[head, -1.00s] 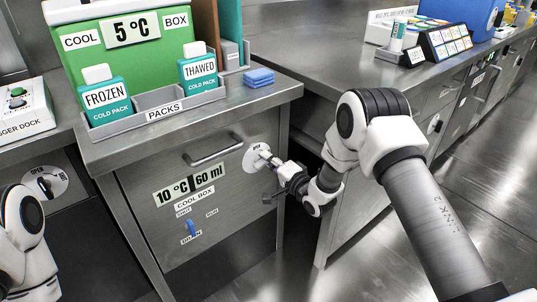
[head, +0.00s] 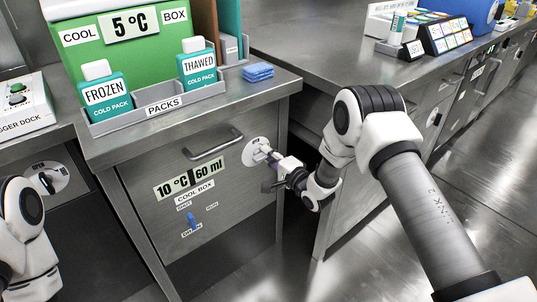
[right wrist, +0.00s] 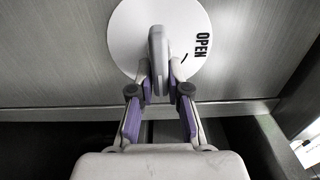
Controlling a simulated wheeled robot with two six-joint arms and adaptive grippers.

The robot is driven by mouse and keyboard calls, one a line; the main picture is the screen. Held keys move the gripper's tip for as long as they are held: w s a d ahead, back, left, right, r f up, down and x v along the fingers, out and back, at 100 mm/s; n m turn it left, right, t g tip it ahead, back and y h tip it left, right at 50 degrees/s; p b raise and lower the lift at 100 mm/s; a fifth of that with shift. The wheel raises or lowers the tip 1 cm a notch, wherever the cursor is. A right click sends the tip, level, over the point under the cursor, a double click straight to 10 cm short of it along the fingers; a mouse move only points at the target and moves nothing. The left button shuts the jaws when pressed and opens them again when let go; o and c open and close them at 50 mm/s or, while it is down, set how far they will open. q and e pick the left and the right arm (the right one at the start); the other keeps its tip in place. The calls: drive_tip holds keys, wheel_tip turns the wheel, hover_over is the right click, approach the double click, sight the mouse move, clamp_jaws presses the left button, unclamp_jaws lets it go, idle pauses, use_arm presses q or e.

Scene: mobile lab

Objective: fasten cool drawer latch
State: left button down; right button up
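The cool drawer (head: 165,215) has a grey front labelled "10 °C 60 ml" and "COOL BOX", and looks closed. Its latch is a round white plate (head: 250,158) at the drawer's upper right, with a grey lever on it. My right gripper (head: 266,155) is at the plate. In the right wrist view, the lever (right wrist: 158,45) stands upright in the picture, with the word "OPEN" to its right on the plate. The right fingertips (right wrist: 158,75) close in on both sides of the lever's lower end. Of my left arm only links show at the lower left; its gripper is out of frame.
A bar handle (head: 213,144) sticks out left of the latch. A blue slider (head: 192,220) sits lower on the drawer front. A grey packs tray (head: 160,106) with cold packs and blue pads (head: 258,71) are on the counter above. Another counter stands close to the right.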

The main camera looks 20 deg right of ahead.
drive_tip(key=o, duration=0.3)
drive_tip(key=shift+s+a+f, duration=0.1)
drive_tip(key=shift+a+f, duration=0.15)
drive_tip(key=shift+a, duration=0.15)
drive_tip(key=shift+a+r, duration=0.1)
drive_tip(key=shift+r, duration=0.05)
drive_tip(key=shift+s+d, duration=0.15)
drive_tip(key=shift+d, duration=0.15)
drive_tip(key=v, duration=1.1)
drive_tip(key=shift+s, duration=0.25)
drive_tip(key=shift+a, duration=0.1)
